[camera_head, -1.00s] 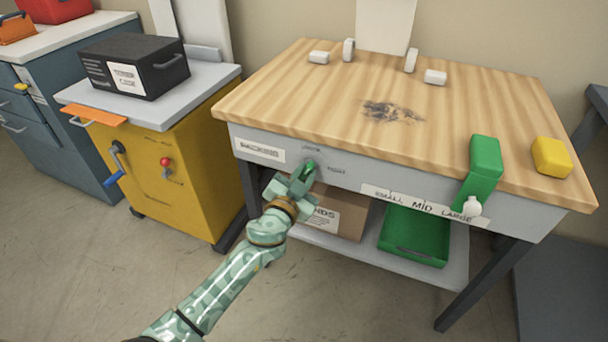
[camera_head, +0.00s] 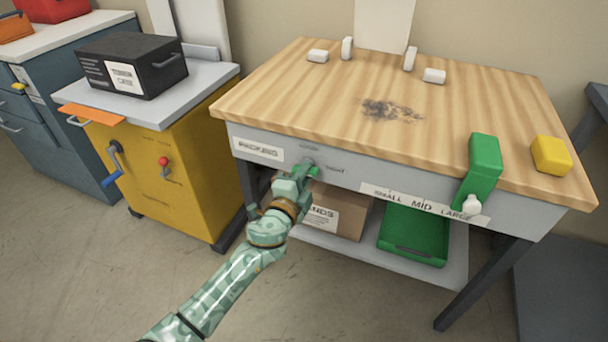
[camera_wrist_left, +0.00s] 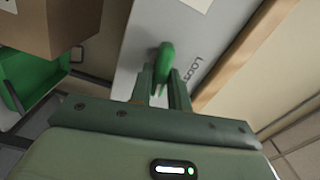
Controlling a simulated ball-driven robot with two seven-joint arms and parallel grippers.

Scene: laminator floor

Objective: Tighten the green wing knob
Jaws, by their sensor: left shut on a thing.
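The green wing knob (camera_head: 312,171) is on the grey front apron of the wooden-topped bench, beside small printed labels. It also shows in the left wrist view (camera_wrist_left: 166,58), with the word "LOOSE" printed near it. My left gripper (camera_head: 302,174) is at the apron, shut on the knob. In the left wrist view my left gripper's two fingers (camera_wrist_left: 162,90) stand on either side of the knob's wing. The gripper hides part of the knob in the head view. My right gripper is not in view.
Below the bench (camera_head: 300,85), a cardboard box (camera_head: 340,212) and a green tray (camera_head: 412,262) sit on the lower shelf. A yellow cabinet (camera_head: 190,185) with a blue-handled crank stands left. A green block piece (camera_head: 485,160) hangs over the bench's right front edge.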

